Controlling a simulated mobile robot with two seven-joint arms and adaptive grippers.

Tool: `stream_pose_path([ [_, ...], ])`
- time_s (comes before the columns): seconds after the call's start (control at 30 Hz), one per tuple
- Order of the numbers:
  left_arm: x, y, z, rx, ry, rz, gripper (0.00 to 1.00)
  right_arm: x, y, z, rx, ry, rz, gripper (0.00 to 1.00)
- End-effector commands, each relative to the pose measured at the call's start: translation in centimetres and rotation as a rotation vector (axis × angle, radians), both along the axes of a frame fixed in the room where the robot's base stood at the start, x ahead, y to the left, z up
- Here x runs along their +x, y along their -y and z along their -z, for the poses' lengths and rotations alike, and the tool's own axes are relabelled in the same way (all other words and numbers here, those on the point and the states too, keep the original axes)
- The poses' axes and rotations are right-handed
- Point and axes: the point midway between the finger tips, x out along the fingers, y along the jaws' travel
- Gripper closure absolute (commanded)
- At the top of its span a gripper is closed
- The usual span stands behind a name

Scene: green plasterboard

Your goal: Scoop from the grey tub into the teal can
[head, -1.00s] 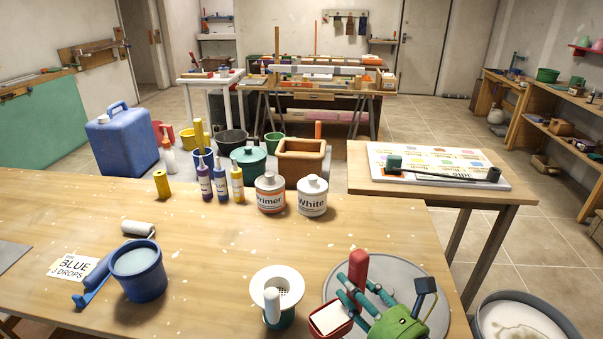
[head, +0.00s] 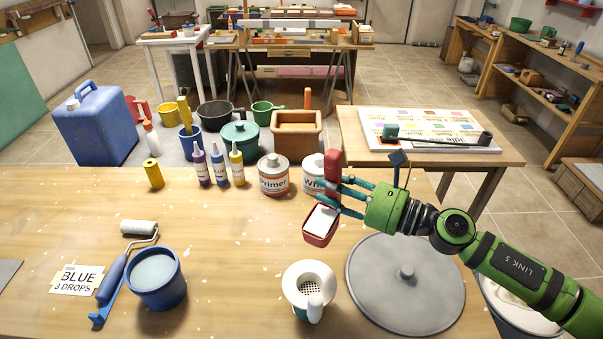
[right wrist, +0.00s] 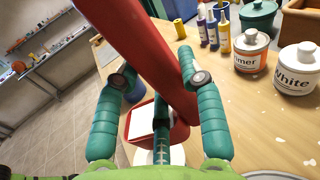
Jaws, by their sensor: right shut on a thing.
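My right gripper (head: 345,194) is shut on the handle of a red scoop (head: 333,165). The scoop's cup holds white material and hangs above the table, behind the teal can. In the right wrist view the red handle (right wrist: 135,40) runs between my fingers, with the white-filled cup below. The teal can (head: 300,313) stands near the table's front edge, mostly hidden under a white strainer (head: 292,287) with a perforated bottom. The grey tub (head: 490,292) stands at the lower right beyond the table edge, partly behind my right arm, with pale material inside. My left gripper is out of view.
A round grey lid (head: 380,290) lies right of the can. A blue pot (head: 157,290), a paint roller (head: 138,227) and a BLUE 3 DROPS card (head: 75,280) are at left. Primer (head: 273,180) and White containers and bottles line the back edge. The table's middle is clear.

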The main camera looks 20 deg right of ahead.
Motion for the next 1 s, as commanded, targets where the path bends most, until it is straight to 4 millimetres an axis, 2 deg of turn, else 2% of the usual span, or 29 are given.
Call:
stream_pose_path([
  [0.07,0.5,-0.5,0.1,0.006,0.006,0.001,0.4,0.0,0.0,0.2,-0.005,0.005,0.001,0.95],
  [0.17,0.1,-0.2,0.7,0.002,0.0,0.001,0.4,-0.1,-0.1,0.7,-0.018,0.017,0.001,0.95],
  [0.4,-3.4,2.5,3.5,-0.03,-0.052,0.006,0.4,-0.7,-0.7,3.4,-0.097,0.094,-0.002,0.95],
  [0.5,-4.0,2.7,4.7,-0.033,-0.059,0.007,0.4,-1.0,-0.9,4.6,-0.137,0.133,-0.003,0.95],
  [0.63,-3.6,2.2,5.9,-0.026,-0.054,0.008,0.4,-1.4,-1.3,5.9,-0.192,0.187,-0.003,0.95],
  [0.77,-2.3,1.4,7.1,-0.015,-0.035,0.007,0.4,-1.8,-1.7,7.3,-0.247,0.241,-0.004,0.95],
  [0.9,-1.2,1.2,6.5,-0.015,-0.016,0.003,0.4,-1.8,-1.7,6.9,-0.256,0.249,-0.002,0.95],
  [1.0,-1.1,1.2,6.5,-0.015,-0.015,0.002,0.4,-1.8,-1.7,6.9,-0.255,0.248,-0.002,0.95],
])
